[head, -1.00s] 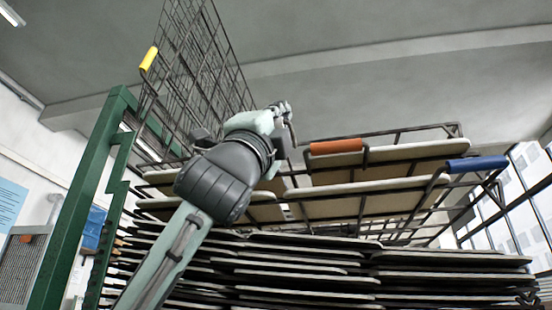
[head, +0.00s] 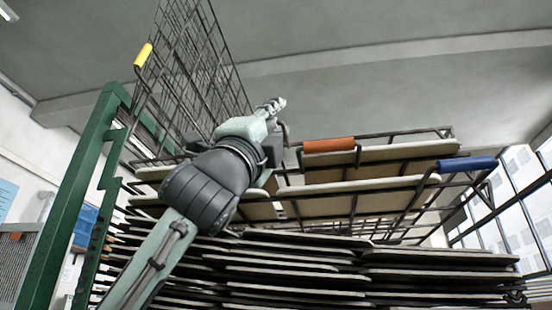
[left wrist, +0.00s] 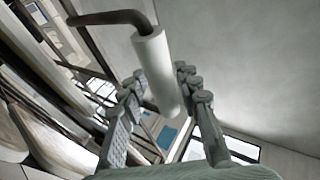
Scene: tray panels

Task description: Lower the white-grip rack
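The white grip (left wrist: 158,70) is a pale cylinder on the end of a bent dark bar in the left wrist view. It lies between the two spread fingers of my left gripper (left wrist: 160,74), which is open; I cannot tell whether they touch it. In the head view my left gripper (head: 270,107) is raised in front of the racks, and I cannot make out the white grip there. The wire rack with the white grip is partly hidden by my arm. My right gripper is not in view.
An orange grip (head: 330,145) and a blue grip (head: 467,164) sit on lowered racks to the right. A yellow grip (head: 143,55) is on a raised wire rack (head: 205,70) at left. A green post (head: 80,190) stands left; stacked panels (head: 300,265) fill the area below.

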